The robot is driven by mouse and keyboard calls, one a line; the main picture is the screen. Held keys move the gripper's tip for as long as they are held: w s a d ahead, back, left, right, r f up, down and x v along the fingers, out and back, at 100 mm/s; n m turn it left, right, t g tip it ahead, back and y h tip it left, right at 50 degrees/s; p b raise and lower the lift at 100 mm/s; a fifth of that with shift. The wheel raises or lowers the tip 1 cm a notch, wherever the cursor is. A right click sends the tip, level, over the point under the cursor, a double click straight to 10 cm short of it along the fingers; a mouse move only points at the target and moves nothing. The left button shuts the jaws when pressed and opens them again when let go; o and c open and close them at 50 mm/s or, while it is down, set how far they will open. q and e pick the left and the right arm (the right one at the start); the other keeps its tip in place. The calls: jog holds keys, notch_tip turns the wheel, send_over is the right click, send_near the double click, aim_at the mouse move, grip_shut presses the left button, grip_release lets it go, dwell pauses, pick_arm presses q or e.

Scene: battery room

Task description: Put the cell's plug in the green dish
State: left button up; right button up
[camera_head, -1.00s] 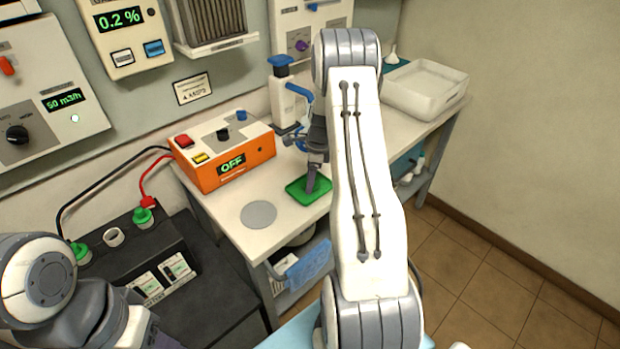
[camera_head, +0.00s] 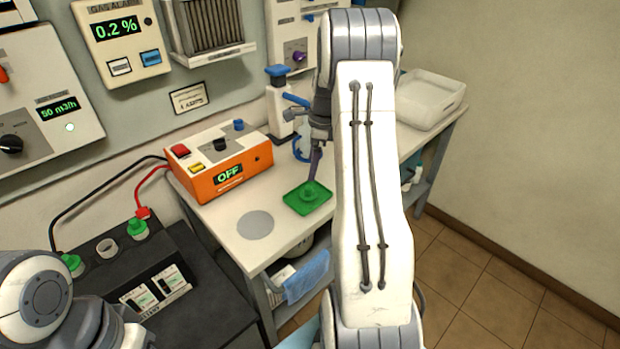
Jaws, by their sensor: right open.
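The green dish (camera_head: 294,205) lies on the white bench. A round green plug (camera_head: 309,192) sits in it. My right gripper (camera_head: 315,168) is open and points down, just above the plug; part of it is hidden behind my own arm. On the dark battery, an uncovered filler opening with a pale rim (camera_head: 107,247) stands between two green plugs, one on the left (camera_head: 71,262) and one on the right (camera_head: 137,230). My left arm shows at the lower left, but its gripper is out of the picture.
An orange box reading OFF (camera_head: 225,172) stands on the bench behind a grey disc (camera_head: 255,225). A white bottle with a blue top (camera_head: 280,105) stands behind the dish. A white tray (camera_head: 430,98) is at the right end. Red and black cables run to the battery.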

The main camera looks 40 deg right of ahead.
jog(key=s+a+r+n, duration=0.15)
jog(key=a+n, duration=0.25)
jog(key=a, duration=0.4)
jog(key=s+a+r+n, duration=0.1)
jog(key=a+r+n, duration=0.2)
jog(key=a+n, duration=0.35)
jog(key=s+a+r+n, duration=0.1)
jog(key=a+r+n, duration=0.2)
jog(key=a, duration=0.7)
jog(key=s+a+n, duration=0.8)
jog(key=a, duration=0.2)
jog(key=s+a+n, duration=0.2)
jog(key=s+n, duration=0.4)
jog(key=s, duration=0.1)
jog(key=s+a+n+g, duration=0.1)
jog(key=s+a+n, duration=0.1)
jog(key=s+n, duration=0.4)
jog(key=shift+s+a+f, duration=0.3)
jog(key=shift+s+f, duration=0.05)
jog(key=shift+s, duration=0.85)
